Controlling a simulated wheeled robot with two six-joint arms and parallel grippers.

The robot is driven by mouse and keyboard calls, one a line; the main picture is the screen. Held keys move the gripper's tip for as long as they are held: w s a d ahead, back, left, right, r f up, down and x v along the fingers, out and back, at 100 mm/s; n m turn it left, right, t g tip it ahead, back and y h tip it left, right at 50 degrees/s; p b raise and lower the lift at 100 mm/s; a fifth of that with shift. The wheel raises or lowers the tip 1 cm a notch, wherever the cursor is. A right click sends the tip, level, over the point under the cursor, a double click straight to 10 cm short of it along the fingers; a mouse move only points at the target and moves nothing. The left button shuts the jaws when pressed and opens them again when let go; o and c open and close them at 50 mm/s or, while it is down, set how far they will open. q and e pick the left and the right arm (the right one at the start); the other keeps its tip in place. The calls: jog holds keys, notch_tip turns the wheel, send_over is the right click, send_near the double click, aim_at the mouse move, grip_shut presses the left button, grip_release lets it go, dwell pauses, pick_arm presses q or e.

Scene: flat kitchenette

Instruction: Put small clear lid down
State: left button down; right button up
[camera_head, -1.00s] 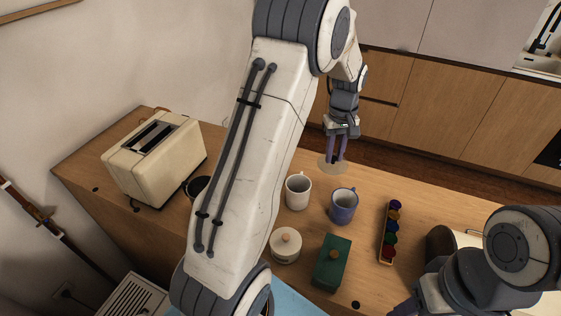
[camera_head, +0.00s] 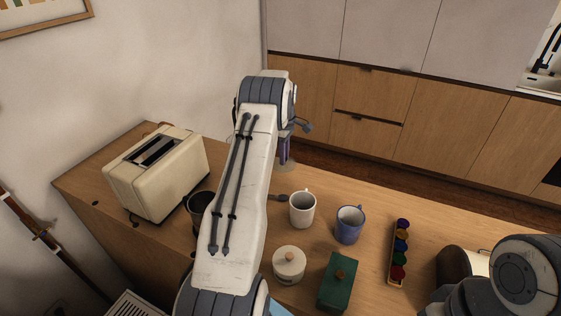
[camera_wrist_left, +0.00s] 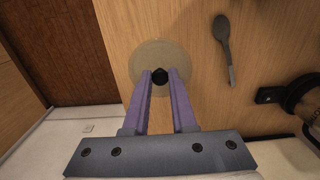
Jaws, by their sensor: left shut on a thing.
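The small clear lid (camera_wrist_left: 150,52) is a round, see-through disc with a black knob (camera_wrist_left: 160,77). My left gripper (camera_wrist_left: 160,80) is shut on the knob, with one purple finger on each side. In the head view the lid (camera_head: 288,168) shows faintly below the purple fingers of my left gripper (camera_head: 284,157), partly hidden by my arm. It appears near the far edge of the wooden counter (camera_head: 375,205). I cannot tell whether it touches the wood. My right gripper is out of view.
A grey spoon (camera_wrist_left: 226,50) lies right of the lid in the wrist view. A white mug (camera_head: 302,212), blue mug (camera_head: 349,226), lidded white pot (camera_head: 289,266) and green box (camera_head: 338,285) stand nearby. A cream toaster (camera_head: 157,178) and dark pot (camera_head: 198,205) are left.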

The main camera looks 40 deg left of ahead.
pick_arm(q)
jog(key=shift+a+f, duration=0.45)
jog(key=shift+a, duration=0.25)
notch_tip(320, 180, down, 3)
jog(key=shift+f+p, duration=0.1)
jog(key=shift+p, duration=0.85)
jog(key=shift+f, duration=0.4)
jog(key=shift+f, duration=0.15)
jog(key=c, duration=0.7)
grip_release()
